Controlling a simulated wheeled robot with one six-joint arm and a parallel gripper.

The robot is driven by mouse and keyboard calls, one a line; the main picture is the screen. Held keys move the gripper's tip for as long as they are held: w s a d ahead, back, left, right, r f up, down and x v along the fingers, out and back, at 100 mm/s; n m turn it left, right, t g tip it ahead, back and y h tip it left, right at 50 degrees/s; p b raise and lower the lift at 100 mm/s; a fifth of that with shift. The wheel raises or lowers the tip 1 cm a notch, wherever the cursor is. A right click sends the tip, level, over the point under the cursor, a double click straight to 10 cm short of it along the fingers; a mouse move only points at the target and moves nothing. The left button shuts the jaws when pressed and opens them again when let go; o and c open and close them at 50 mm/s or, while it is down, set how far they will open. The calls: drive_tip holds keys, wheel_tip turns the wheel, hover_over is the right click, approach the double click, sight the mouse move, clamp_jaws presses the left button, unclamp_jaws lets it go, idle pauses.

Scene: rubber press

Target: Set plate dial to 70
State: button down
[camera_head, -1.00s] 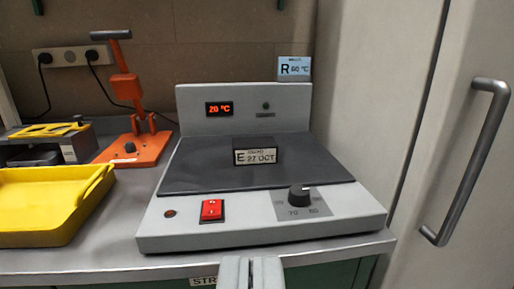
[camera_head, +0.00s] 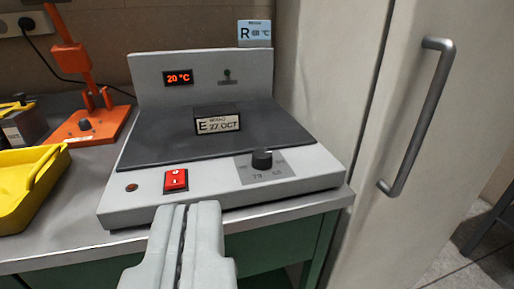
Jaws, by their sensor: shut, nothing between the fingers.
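The plate dial (camera_head: 262,159) is a black knob on a dark grey scale patch at the front right of the grey hot plate press (camera_head: 304,177). Numbers show below the knob, one looking like 70; its pointer is too small to read surely. A red display (camera_head: 178,78) on the back panel reads 20 °C. A red rocker switch (camera_head: 176,180) sits left of the dial. My gripper (camera_head: 190,208) is shut and empty, in front of the press's front edge, below and left of the dial and apart from it.
A black block (camera_head: 217,120) labelled E 27 OCT rests on the dark plate. A yellow tray (camera_head: 30,190) and an orange lever press (camera_head: 86,125) stand left. A tall pale cabinet with a bar handle (camera_head: 415,120) stands right, close to the press.

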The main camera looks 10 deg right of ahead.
idle(0.4)
drive_tip(key=c, duration=1.7)
unclamp_jaws()
drive_tip(key=shift+w+r, duration=0.1)
drive_tip(key=o, duration=0.4)
drive_tip(key=shift+w+r, duration=0.1)
drive_tip(key=shift+w, duration=0.25)
drive_tip(key=shift+c, duration=0.2)
drive_tip(key=o, duration=0.3)
drive_tip(key=w+r+n+g, duration=0.1)
drive_tip(key=w+g, duration=0.1)
drive_tip(key=w, duration=0.2)
drive_tip(key=w+d+r+n+g, duration=0.1)
drive_tip(key=w+g, duration=0.1)
drive_tip(key=w, duration=0.3)
drive_tip(key=w+d+r+n+g, duration=0.1)
drive_tip(key=w+g, duration=0.2)
drive_tip(key=w, duration=0.1)
drive_tip(key=shift+w+d+r+n+h, duration=0.15)
drive_tip(key=shift+w+r+n+h, duration=0.05)
drive_tip(key=shift+n+h, duration=0.1)
drive_tip(key=shift+o, duration=0.2)
drive_tip(key=n+g, duration=0.4)
drive_tip(key=g, duration=0.6)
hover_over(262, 153)
wheel_tip(262, 153, down, 17)
drive_tip(key=shift+f, duration=0.15)
